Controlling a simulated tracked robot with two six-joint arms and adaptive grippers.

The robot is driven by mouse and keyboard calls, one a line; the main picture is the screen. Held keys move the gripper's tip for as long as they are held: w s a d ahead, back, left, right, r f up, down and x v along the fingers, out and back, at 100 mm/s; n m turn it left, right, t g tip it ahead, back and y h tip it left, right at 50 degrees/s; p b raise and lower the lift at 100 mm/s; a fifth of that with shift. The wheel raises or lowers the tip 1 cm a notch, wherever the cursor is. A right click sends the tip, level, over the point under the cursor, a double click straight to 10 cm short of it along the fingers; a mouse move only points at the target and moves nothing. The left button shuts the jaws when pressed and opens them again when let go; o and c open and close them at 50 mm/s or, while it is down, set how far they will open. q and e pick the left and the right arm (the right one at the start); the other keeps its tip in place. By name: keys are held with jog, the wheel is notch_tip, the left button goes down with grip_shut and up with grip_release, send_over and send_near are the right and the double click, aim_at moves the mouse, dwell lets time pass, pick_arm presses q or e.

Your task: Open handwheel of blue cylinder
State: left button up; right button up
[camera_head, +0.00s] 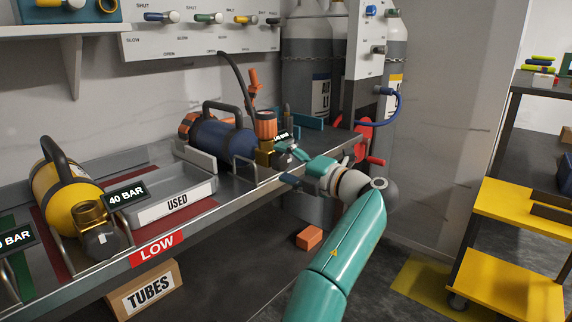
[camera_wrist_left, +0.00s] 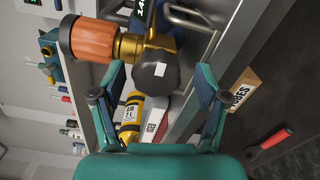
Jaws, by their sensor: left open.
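The blue cylinder (camera_head: 222,136) lies on the bench with a black carry handle over it. Its brass valve (camera_head: 265,157) has an orange cap (camera_head: 265,124) on top. In the left wrist view, a round dark handwheel (camera_wrist_left: 157,73) with a white mark sits on the brass valve (camera_wrist_left: 129,46), beside the orange cap (camera_wrist_left: 92,39). My left gripper (camera_head: 287,163) is open at the valve end. In the wrist view its fingers stand apart on either side of the handwheel, with gaps showing. In the head view the gripper largely hides the handwheel. My right gripper is not in view.
A yellow cylinder (camera_head: 68,193) lies at the left. A grey tray (camera_head: 190,191) marked USED sits between the cylinders. A metal guard rail (camera_head: 246,168) stands near the blue cylinder's valve. Tall grey cylinders (camera_head: 309,55) and a red wheel (camera_head: 364,137) are behind.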

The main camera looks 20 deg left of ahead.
pick_arm(q)
jog(key=v, duration=0.7)
jog(key=shift+d, duration=0.2)
